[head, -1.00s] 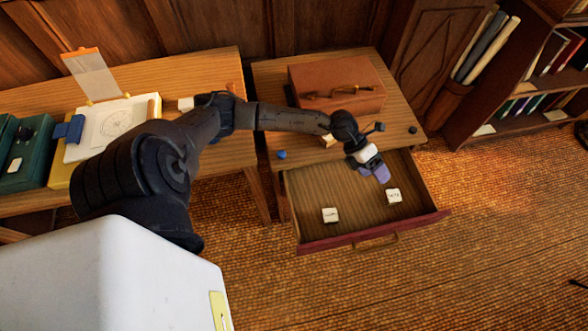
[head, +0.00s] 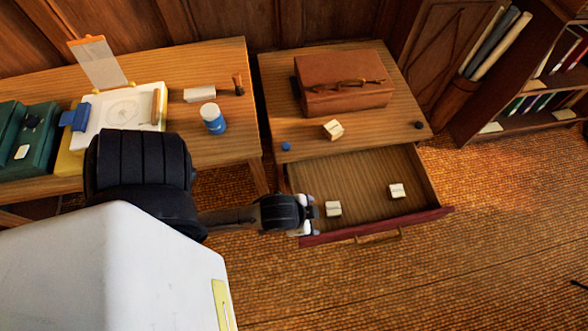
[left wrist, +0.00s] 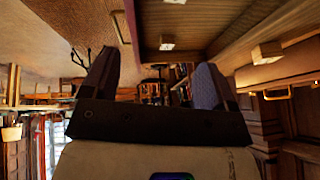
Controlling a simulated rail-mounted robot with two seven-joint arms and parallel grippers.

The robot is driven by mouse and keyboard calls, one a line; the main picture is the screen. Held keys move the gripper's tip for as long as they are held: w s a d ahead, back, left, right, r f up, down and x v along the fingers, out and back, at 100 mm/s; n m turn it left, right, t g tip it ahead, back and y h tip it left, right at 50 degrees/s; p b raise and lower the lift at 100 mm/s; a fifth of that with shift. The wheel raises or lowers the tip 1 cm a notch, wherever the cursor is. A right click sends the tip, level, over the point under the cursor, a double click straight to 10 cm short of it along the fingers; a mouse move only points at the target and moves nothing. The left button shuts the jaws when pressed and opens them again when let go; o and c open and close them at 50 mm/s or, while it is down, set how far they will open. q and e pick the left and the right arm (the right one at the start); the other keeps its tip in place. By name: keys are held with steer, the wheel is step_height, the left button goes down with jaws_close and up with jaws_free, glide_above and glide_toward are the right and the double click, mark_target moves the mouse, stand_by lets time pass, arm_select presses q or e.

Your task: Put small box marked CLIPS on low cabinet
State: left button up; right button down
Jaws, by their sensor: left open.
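The low cabinet (head: 385,133) has its drawer (head: 350,180) pulled open. One small pale box (head: 333,130) sits on the cabinet top in front of a brown case. Two more small pale boxes, one at the left (head: 333,209) and one at the right (head: 397,190), lie in the drawer. Their markings are too small to read, so I cannot tell which says CLIPS. My left gripper (head: 312,215) is by the drawer's front left corner, just left of the left box. In the left wrist view its fingers (left wrist: 154,85) are apart with nothing between them.
The brown case (head: 345,85) fills the cabinet's back. A blue knob-like thing (head: 286,146) and a dark one (head: 418,125) sit near its front edge. A desk (head: 215,140) at left holds a blue-and-white jar (head: 213,119) and a white block (head: 199,94). Floor at right is clear.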

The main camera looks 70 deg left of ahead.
arm_select(q)
steer(key=s, duration=0.1)
steer(key=s+d+g, duration=0.1)
steer(key=s, duration=0.1)
steer(key=s+g+h, duration=0.1)
steer(key=shift+s+d+f, duration=0.15)
steer(key=shift+s+d, duration=0.1)
steer(key=shift+d, duration=0.1)
